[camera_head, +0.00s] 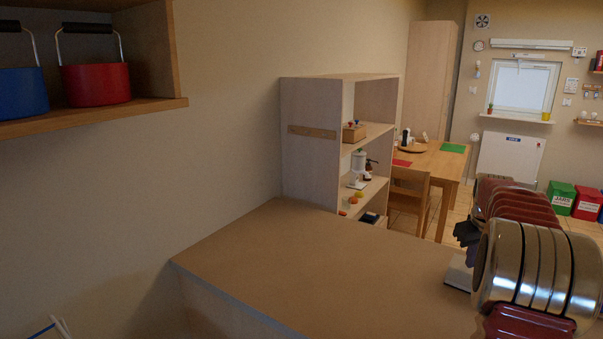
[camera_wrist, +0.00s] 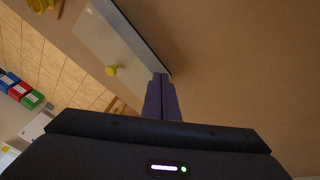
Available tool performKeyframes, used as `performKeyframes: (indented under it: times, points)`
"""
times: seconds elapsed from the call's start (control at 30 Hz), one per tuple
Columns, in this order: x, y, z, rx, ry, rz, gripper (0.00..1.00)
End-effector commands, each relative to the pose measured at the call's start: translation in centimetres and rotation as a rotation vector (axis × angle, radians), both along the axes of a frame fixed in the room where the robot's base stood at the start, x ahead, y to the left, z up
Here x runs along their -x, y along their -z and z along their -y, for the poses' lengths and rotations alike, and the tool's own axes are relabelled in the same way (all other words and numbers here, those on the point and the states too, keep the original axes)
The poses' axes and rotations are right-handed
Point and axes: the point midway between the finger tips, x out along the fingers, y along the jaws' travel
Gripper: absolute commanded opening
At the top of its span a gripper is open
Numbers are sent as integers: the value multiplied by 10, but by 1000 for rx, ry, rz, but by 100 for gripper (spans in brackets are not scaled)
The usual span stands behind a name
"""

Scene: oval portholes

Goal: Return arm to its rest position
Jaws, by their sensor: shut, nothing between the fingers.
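My gripper (camera_wrist: 162,95) shows in the wrist view with its two dark fingers together and nothing between them. In the head view my arm is folded at the right, beside the same brown counter (camera_head: 310,255). A dark part at its left side there may be the gripper, but its fingers are not clear.
A pale shelf unit (camera_head: 310,150) stands behind the counter. A wall shelf (camera_head: 150,106) with a blue pot (camera_head: 22,93) and a red pot (camera_head: 95,84) is at upper left. A table (camera_head: 437,162) and bins (camera_head: 561,197) are farther back. The counter's middle is clear.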

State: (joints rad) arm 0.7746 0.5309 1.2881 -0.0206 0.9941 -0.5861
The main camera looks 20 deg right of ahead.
Motion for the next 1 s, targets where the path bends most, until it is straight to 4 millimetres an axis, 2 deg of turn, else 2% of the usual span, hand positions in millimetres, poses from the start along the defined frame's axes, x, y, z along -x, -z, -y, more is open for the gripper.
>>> performKeyframes:
  times: [0.03, 0.1, 0.47, 0.7, 1.0]
  points:
    - [1, -4, -18, -11, 12, 4, 0]
    - [4, -6, -41, -29, 35, 8, 0]
    - [28, -19, -156, -95, 116, 28, 0]
    - [54, -25, -227, -127, 140, 41, 0]
    - [96, -26, -308, -156, 143, 55, 0]
